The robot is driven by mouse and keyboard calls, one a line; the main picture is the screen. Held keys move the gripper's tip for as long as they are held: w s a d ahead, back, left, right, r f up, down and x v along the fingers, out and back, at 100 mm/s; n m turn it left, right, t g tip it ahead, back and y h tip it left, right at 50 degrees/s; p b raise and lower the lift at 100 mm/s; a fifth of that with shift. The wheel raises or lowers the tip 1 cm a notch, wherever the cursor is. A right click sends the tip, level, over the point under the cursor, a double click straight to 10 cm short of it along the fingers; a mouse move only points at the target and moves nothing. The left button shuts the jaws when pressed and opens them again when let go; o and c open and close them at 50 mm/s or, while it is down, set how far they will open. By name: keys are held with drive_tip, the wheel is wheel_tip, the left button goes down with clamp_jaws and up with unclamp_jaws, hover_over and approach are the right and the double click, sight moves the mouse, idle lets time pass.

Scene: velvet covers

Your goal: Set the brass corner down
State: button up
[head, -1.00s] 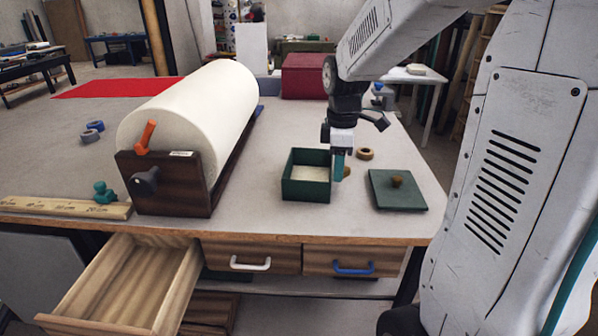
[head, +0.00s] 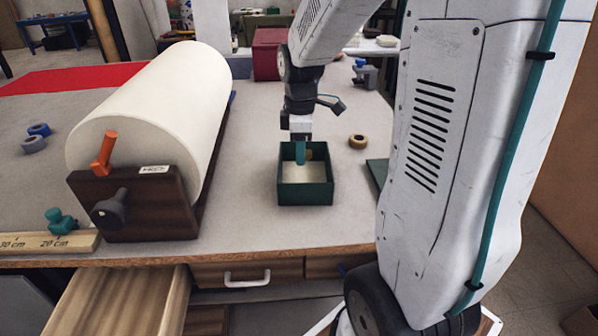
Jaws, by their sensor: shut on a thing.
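My gripper (head: 303,154), with teal fingers, points down at the far part of the open green box (head: 305,194). It is shut on a small brownish-gold piece, the brass corner (head: 310,155), which shows only in part beside the fingers. The piece appears over the box's opening, near its back wall. I cannot tell whether it touches the box. The box has a pale inner floor, and its bare front part is visible. The green lid (head: 376,171) lies on the table right of the box, mostly hidden by my arm.
A tan ring (head: 357,141) lies right of the box. A large white roll (head: 150,115) on a dark wooden stand fills the left. A ruler (head: 45,241) lies at the front left, above an open drawer (head: 110,310). A dark red box (head: 268,55) stands behind.

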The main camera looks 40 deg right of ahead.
sight(300, 180)
drive_tip(key=shift+f, duration=3.15)
drive_tip(key=shift+f, duration=0.1)
drive_tip(key=o, duration=1)
drive_tip(key=shift+c, duration=0.2)
wheel_tip(300, 180, up, 11)
drive_tip(key=shift+a+r, duration=0.15)
drive_tip(key=shift+r, duration=0.5)
drive_tip(key=s+a+r+m, duration=0.2)
drive_tip(key=s+a+m, duration=0.3)
drive_tip(key=s, duration=0.5)
drive_tip(key=s+a+r+m+t, duration=0.1)
drive_tip(key=s+a+m, duration=0.4)
drive_tip(key=s+a, duration=0.3)
drive_tip(key=shift+s+a+r, duration=0.3)
drive_tip(key=shift+s+r, duration=0.1)
drive_tip(key=shift+s, duration=0.75)
